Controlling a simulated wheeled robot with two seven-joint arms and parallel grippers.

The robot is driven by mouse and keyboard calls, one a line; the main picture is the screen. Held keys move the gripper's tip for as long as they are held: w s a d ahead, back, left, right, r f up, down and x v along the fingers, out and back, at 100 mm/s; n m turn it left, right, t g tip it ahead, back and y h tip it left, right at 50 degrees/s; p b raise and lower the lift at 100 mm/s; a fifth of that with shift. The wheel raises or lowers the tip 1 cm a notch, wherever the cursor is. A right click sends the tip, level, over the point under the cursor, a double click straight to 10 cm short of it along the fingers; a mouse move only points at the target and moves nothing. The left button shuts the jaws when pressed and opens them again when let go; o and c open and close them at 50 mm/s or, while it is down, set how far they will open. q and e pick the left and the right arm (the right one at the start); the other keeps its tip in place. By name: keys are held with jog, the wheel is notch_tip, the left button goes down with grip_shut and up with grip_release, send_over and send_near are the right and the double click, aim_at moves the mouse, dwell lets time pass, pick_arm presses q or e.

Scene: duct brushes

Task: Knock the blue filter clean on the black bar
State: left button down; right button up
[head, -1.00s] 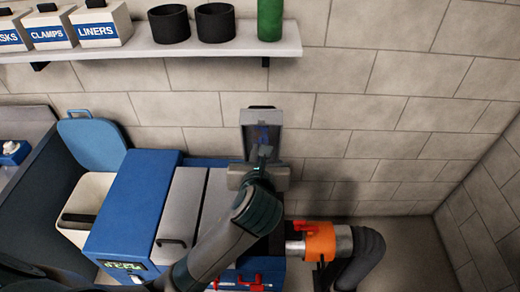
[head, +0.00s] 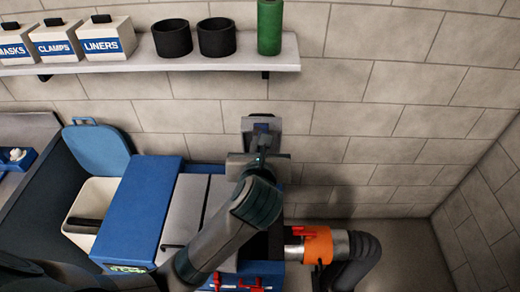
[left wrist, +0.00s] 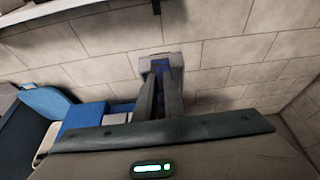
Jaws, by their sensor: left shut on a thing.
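My left gripper (left wrist: 162,100) is shut on a grey-framed piece with blue inside, which I take to be the blue filter (left wrist: 152,64). It also shows in the head view (head: 262,125), held up in front of the tiled wall, above the blue cabinet. The fingers hide part of it, and any dirt on it is too small to tell. A black bar (head: 84,221) lies at the opening of the pale bin (head: 97,190) at the left, well apart from the filter. My right gripper is in neither view.
A blue lid (head: 97,147) stands behind the bin. The blue cabinet (head: 140,205) lies between bin and arm. An orange coupling (head: 318,246) with a black hose (head: 357,262) is at the right. A shelf (head: 285,55) with boxes and cups runs above.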

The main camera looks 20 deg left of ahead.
pick_arm(q)
notch_tip(320, 180, up, 2)
jog(key=shift+s+r, duration=0.1)
jog(key=shift+r, duration=2.7)
jog(key=shift+d, duration=0.1)
